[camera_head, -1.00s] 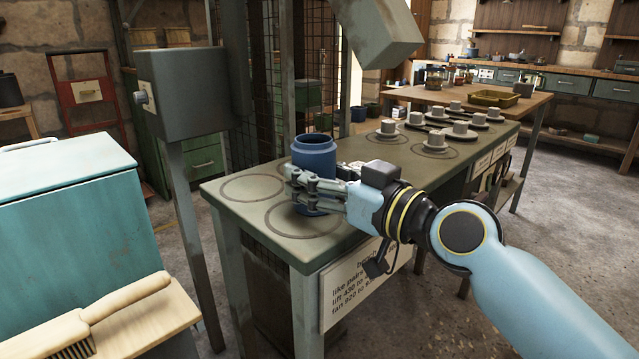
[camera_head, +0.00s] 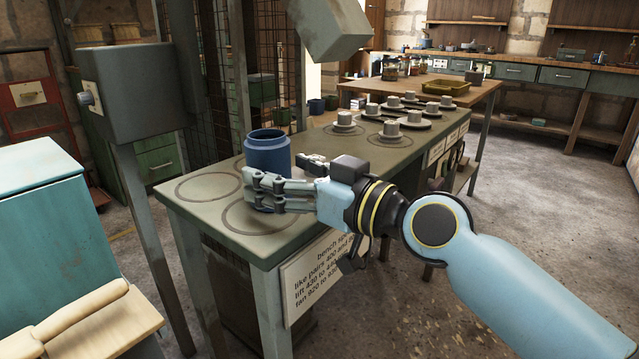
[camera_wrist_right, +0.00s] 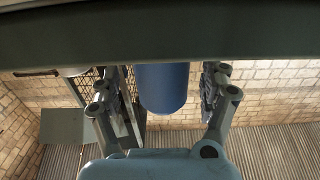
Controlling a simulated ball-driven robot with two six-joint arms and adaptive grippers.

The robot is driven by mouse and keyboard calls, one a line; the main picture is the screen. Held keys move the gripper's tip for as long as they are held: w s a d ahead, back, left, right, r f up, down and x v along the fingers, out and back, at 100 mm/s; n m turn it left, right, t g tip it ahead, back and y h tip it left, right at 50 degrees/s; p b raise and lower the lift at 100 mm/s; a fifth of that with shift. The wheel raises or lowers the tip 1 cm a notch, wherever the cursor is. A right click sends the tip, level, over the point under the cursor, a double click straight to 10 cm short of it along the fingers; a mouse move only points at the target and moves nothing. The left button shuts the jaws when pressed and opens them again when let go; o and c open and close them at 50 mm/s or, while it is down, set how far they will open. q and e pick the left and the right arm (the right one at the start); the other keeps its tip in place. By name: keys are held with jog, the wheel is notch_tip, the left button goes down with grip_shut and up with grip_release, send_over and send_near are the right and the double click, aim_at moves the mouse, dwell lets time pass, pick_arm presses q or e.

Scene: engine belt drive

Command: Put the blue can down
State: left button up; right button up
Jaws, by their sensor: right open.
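The blue can (camera_head: 267,158) stands upright on the near end of the green bench (camera_head: 205,212), at a marked ring. My right gripper (camera_head: 268,190) is at the can, with its fingers at the can's lower part. In the right wrist view the can (camera_wrist_right: 163,87) is between the two fingers of the gripper (camera_wrist_right: 165,100), with a gap on each side, so the gripper is open around it. The can's lower front is partly hidden by the fingers in the head view. My left gripper is not in view.
Empty marked rings (camera_head: 208,184) lie beside the can. Several grey pulleys (camera_head: 390,129) stand farther along the bench. A grey hood (camera_head: 325,28) hangs above, and a switch box (camera_head: 125,90) on a post stands left.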

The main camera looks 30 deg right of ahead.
jog(key=v, duration=0.9)
jog(key=shift+o, duration=0.5)
jog(key=shift+s+d, duration=0.1)
jog(key=shift+s, duration=0.15)
jog(key=b+x, duration=0.1)
jog(key=x, duration=0.1)
jog(key=b+x, duration=0.1)
jog(key=x, duration=0.3)
jog(key=shift+d+f+b, duration=0.2)
jog(key=shift+f+b, duration=0.15)
jog(key=shift+b, duration=0.05)
jog(key=shift+w+a, duration=0.1)
jog(key=shift+w, duration=0.15)
jog(key=x, duration=0.3)
jog(key=b+x, duration=0.1)
jog(key=x, duration=0.1)
jog(key=shift+a+r, duration=0.1)
jog(key=shift+a, duration=0.2)
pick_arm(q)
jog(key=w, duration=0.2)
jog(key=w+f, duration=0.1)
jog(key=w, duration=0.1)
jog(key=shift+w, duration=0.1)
pick_arm(e)
jog(key=shift+c, duration=0.4)
